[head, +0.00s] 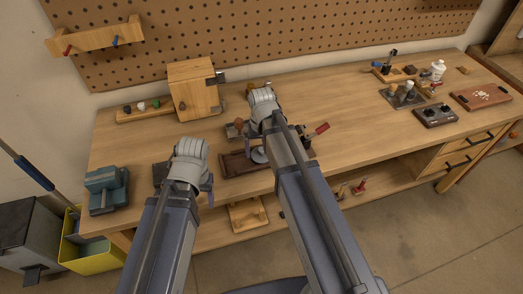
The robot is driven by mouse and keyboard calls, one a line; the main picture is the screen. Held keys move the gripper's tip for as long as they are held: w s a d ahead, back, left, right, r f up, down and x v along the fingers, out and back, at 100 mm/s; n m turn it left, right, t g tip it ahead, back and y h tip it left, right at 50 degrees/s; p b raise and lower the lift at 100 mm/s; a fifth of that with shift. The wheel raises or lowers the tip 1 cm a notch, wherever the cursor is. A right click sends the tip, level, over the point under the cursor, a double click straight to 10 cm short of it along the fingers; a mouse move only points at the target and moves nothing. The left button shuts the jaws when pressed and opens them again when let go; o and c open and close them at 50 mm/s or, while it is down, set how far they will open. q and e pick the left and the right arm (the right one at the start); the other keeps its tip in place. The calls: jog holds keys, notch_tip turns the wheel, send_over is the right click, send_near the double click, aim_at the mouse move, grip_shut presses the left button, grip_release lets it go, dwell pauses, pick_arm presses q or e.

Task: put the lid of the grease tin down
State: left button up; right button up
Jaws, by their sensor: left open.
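A small round grey metal piece (259,154), which may be the grease tin or its lid, lies at the right part of a dark brown tray (235,165) near the bench's front edge. I cannot tell whether it is the tin, its lid or both. My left gripper (190,152) is left of the tray, over the front of the bench, open; its fingertips are mostly hidden behind its wrist. My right gripper (263,100) is behind the tray, near the middle of the bench. Its fingers and anything between them are hidden.
A wooden box (193,90) stands behind the grippers. A teal vise-like block (106,190) sits at the bench's left front corner. A red-handled tool (318,131) lies right of my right arm.

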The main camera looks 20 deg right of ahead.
aim_at(262, 150)
notch_tip(262, 150, up, 12)
jog(key=p, duration=1.2)
jog(key=s+a+n+h, duration=0.1)
jog(key=s+a+n, duration=0.4)
jog(key=s+a, duration=0.5)
jog(key=s, duration=0.3)
jog(key=shift+s+a+r+n, duration=0.2)
jog(key=shift+s+n, duration=0.1)
jog(key=shift+s, duration=0.1)
notch_tip(262, 150, down, 3)
jog(key=b, duration=0.3)
jog(key=shift+f, duration=0.2)
